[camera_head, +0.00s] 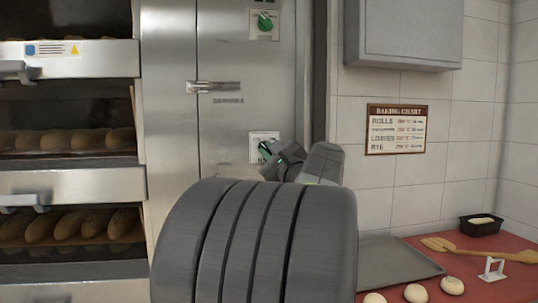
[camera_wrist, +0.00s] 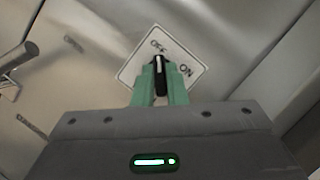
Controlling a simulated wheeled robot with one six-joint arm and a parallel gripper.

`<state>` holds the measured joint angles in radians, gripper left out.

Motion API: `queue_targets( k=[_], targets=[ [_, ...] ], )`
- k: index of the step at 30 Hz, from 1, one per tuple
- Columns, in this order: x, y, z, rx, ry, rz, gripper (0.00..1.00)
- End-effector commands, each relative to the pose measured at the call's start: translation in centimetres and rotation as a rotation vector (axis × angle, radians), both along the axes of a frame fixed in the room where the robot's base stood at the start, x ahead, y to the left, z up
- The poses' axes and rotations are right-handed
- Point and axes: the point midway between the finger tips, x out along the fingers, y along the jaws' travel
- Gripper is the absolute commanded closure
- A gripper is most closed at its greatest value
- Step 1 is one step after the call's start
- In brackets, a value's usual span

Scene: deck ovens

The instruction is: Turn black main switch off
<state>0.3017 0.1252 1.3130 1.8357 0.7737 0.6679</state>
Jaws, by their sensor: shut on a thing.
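The black main switch (camera_wrist: 159,61) is a small knob with a white line, on a white plate (camera_wrist: 190,80) marked OFF and ON. In the wrist view the plate looks tilted, and the white line points up, close to the OFF mark. My gripper (camera_wrist: 160,72) is shut on the switch, with a green finger on either side of it. In the head view my gripper (camera_head: 266,152) is at the lower plate (camera_head: 256,138) on the steel cabinet door, and the switch itself is hidden there by the gripper and arm.
A green knob (camera_head: 265,22) sits on a higher plate. A latch handle (camera_head: 212,87) crosses the cabinet door. Deck ovens (camera_head: 70,185) with loaves stand at left. A red counter (camera_head: 480,265) with a tray (camera_head: 385,262) is at right, below a baking chart (camera_head: 396,129).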

Motion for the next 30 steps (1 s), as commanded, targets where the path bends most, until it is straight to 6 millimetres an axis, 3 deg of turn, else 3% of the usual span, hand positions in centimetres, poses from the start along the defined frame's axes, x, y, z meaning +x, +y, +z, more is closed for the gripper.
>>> queue_targets(
  k=[16,17,20,30],
  targets=[
    [0.0,-0.02,-0.06,-0.035,-0.006,0.0,1.0],
    [0.0,-0.02,-0.06,-0.035,-0.006,0.0,0.84],
    [0.01,-0.01,-0.04,-0.035,-0.006,0.0,0.66],
    [-0.27,-0.19,-0.12,-0.034,-0.006,-0.001,0.66]
  ],
)
